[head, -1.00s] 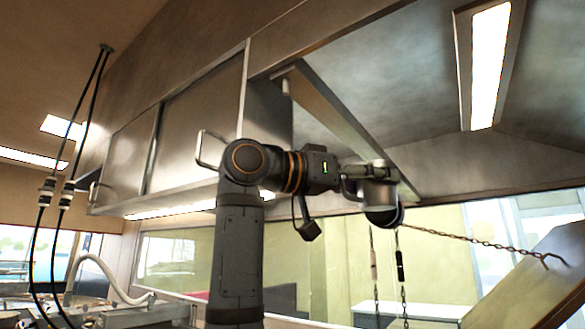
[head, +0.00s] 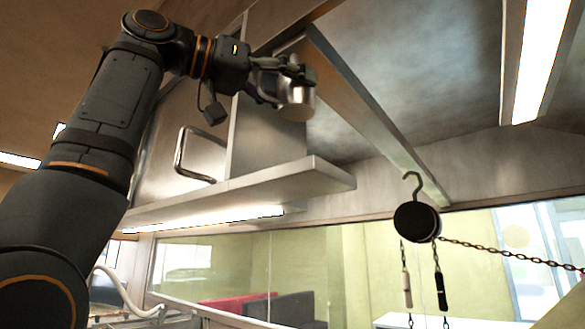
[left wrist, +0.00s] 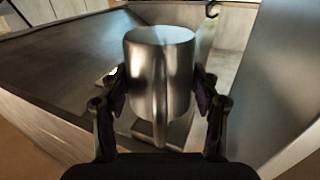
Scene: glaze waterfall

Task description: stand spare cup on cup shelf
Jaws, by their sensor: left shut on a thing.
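My left gripper (head: 284,78) is shut on a shiny metal cup (head: 297,98), the spare cup. The cup is held high in the head view, above and apart from a metal shelf (head: 318,177) that juts out at the end of the wall cabinet; this looks like the cup shelf. In the left wrist view the cup (left wrist: 160,70) is between the two fingers, roughly upright, its handle toward the palm. How far the cup is from the shelf in depth, I cannot tell. My right gripper is not in view.
A cabinet with a bar handle (head: 181,153) stands left of the shelf. A slanted metal beam (head: 365,115) runs beside the cup. A dark round reel (head: 416,222) with a hook and chains hangs at right. The shelf's visible end looks clear.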

